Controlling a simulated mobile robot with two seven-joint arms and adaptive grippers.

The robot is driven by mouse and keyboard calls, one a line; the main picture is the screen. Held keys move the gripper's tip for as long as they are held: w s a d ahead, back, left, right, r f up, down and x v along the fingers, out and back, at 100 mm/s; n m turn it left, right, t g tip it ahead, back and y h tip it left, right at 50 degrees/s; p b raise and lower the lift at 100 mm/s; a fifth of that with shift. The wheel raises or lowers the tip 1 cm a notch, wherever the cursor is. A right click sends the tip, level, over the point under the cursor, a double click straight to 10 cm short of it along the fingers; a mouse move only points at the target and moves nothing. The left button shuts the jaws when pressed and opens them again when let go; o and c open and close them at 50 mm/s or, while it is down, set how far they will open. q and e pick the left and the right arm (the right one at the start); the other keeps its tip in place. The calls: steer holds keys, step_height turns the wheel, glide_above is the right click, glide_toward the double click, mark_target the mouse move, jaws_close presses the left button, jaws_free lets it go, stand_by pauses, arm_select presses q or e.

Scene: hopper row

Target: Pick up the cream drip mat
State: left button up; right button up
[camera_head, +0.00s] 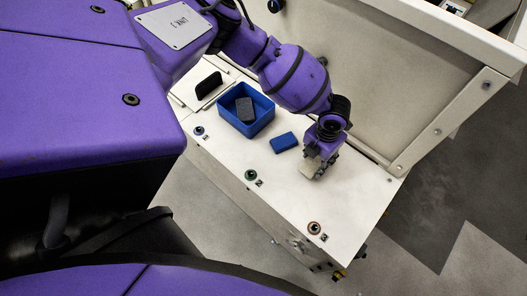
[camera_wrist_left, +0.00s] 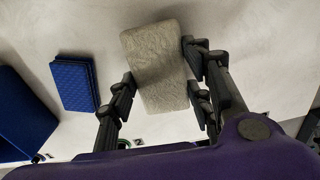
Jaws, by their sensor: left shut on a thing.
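The cream drip mat (camera_wrist_left: 157,62) is a pale textured block between the fingers of my left gripper (camera_wrist_left: 160,90) in the wrist view. Fingers touch or nearly touch it on both sides, and the gripper is shut on it. In the head view my left gripper (camera_head: 316,162) points down over the white worktop, right of the blue block. A pale end of the mat (camera_head: 306,169) shows beside the fingers; the rest is hidden by the gripper. I cannot tell whether the mat is clear of the surface. My right gripper is not in view.
A blue block (camera_head: 284,142) lies left of the gripper; it also shows in the wrist view (camera_wrist_left: 75,83). A blue bin (camera_head: 264,122) holds a dark block (camera_head: 245,110). A dark upright piece (camera_head: 209,85) stands farther left. A raised white panel (camera_head: 420,85) bounds the back.

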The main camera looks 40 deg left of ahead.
arm_select(q)
steer(key=s+r, duration=0.1)
steer(key=r, duration=0.1)
steer(key=s+a+r, duration=0.1)
steer(key=s+r, duration=0.1)
steer(key=s+r+p, duration=0.1)
steer(key=r, duration=0.1)
steer(key=shift+s+a+r, duration=0.2)
steer(key=shift+r, duration=0.15)
steer(key=s+a+r, duration=0.2)
steer(key=s+r, duration=0.1)
steer(key=s, duration=0.6)
steer(key=shift+a+r+p, duration=0.25)
steer(key=shift+r+p, duration=0.05)
steer(key=shift+r, duration=0.1)
